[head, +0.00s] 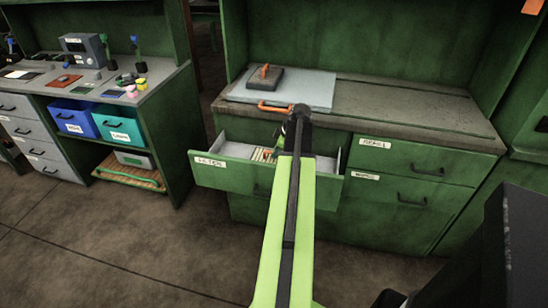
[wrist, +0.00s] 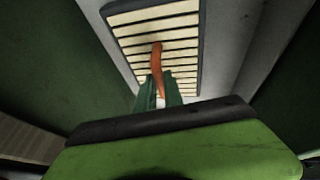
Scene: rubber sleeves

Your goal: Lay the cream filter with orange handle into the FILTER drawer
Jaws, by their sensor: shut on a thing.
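The cream filter (wrist: 125,30) has pale slats in a dark frame and an orange handle (wrist: 157,65). My gripper (wrist: 158,92) is shut on this handle in the wrist view. The filter is inside the open FILTER drawer, between its grey walls. In the head view, part of the filter (head: 260,155) shows within the drawer (head: 228,178), left of my arm. My arm hides much of the drawer and the fingertips there. I cannot tell whether the filter touches the drawer floor.
Above the drawer, a worktop (head: 410,108) holds a pale board (head: 313,88) with an orange handle at its front edge and a dark block (head: 265,82). Closed drawers (head: 420,165) are at the right. A bench with blue (head: 72,118) and teal (head: 122,126) bins stands left.

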